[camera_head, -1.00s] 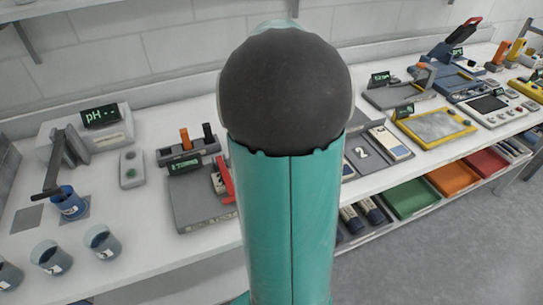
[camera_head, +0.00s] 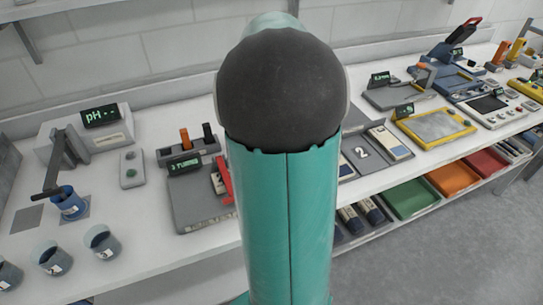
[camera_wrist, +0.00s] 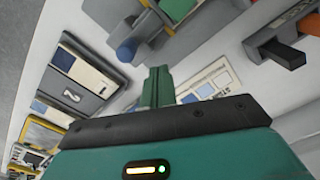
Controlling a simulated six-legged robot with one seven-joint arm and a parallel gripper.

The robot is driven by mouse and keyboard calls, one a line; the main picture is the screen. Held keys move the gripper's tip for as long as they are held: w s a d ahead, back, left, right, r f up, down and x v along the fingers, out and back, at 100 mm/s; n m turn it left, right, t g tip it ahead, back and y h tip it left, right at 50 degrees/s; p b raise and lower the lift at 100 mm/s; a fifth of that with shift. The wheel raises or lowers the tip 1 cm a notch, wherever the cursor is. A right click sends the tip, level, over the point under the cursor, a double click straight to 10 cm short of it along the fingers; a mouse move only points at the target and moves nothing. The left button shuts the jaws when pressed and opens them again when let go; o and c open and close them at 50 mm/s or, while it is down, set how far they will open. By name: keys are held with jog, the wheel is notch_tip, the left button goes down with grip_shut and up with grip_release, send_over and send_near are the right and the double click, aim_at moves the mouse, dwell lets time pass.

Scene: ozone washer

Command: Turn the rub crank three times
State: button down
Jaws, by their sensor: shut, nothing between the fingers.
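The rub tester is a grey unit (camera_head: 195,207) left of my arm in the head view, with a red bar (camera_head: 226,180) at its right edge. Its small display (camera_head: 184,167) appears to read 3 TURNS. In the wrist view, a blue round knob (camera_wrist: 127,51) sticks out from a grey mechanism; it looks like the crank handle, though I cannot be certain. My gripper (camera_wrist: 158,75) shows there with its green fingers together and empty, to the right of the knob and apart from it. In the head view my arm hides the gripper and the crank.
A rack with orange and black handles (camera_head: 187,151) stands behind the tester. A pad marked 2 (camera_head: 362,153) lies right of my arm. Blue cups (camera_head: 103,241) and a pH unit (camera_head: 90,133) are at the left. Coloured trays (camera_head: 410,197) sit on the lower shelf.

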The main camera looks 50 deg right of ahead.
notch_tip(320, 180, up, 7)
dwell(0.8)
jog(key=shift+a, duration=0.1)
dwell(0.4)
